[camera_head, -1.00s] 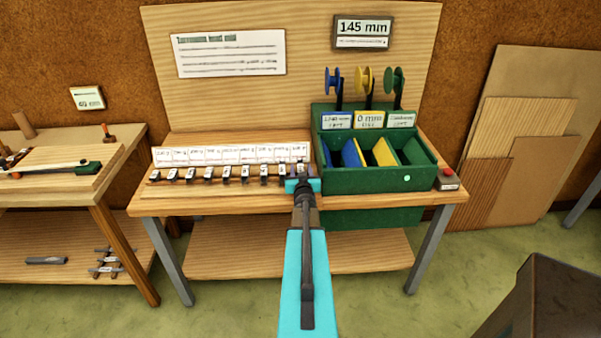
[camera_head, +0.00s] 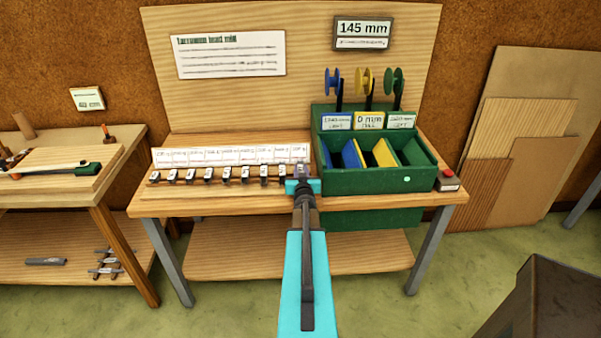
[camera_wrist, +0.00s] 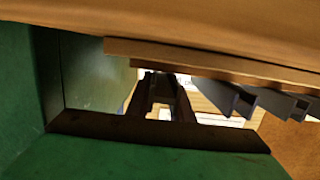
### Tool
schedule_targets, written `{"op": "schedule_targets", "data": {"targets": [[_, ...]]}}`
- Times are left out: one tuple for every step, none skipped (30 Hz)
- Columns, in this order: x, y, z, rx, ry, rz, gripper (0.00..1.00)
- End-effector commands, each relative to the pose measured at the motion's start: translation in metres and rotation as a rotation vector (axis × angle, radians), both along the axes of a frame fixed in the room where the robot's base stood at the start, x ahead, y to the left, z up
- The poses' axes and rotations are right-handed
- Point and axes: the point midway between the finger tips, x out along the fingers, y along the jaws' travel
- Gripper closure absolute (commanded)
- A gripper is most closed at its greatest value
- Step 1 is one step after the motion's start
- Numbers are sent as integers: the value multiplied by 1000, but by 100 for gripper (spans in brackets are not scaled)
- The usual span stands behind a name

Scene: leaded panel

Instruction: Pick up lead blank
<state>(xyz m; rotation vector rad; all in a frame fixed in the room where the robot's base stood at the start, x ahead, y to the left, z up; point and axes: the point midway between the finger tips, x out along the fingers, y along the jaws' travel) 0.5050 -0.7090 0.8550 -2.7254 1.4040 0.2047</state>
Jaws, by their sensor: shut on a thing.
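A row of dark grey lead blanks with small white tags (camera_head: 227,174) lies along the rack at the front of the bench. My gripper (camera_head: 303,180) is at the right end of that row, beside the green bin. It is shut on the end lead blank (camera_head: 303,168), of which only a small grey part shows past the jaws. In the wrist view, my gripper's dark fingers (camera_wrist: 163,88) close around it; the blank itself is mostly hidden. Neighbouring blanks (camera_wrist: 250,100) stick out to the right there, apart from the fingers.
The green bin (camera_head: 405,180) with blue, yellow and green compartments stands close right of my gripper. Label cards (camera_head: 230,155) stand behind the row. A display (camera_head: 363,29) reads 145 mm. A small box with a red button (camera_head: 447,180) sits at the bench's right end.

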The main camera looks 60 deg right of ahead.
Motion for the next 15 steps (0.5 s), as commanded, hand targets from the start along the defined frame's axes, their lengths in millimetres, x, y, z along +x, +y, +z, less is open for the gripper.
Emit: {"op": "schedule_targets", "data": {"targets": [[0, 0, 2, -3, -2, 1, 100], [0, 0, 3, -3, -2, 1, 100], [0, 0, 4, -3, -2, 1, 100], [0, 0, 5, -4, -2, 1, 100], [0, 0, 6, -4, -2, 1, 100], [0, 0, 8, -5, -2, 1, 100], [0, 0, 10, -5, -2, 1, 100], [0, 0, 11, -5, -2, 1, 100], [0, 1, 14, -3, -2, 1, 100], [0, 1, 16, -4, -2, 1, 100], [0, 1, 19, -5, -1, 1, 100], [0, 1, 24, -5, -2, 1, 100], [0, 1, 28, -6, -2, 2, 100], [0, 1, 32, -5, -3, 2, 100], [0, 1, 37, -5, -2, 2, 100]]}}
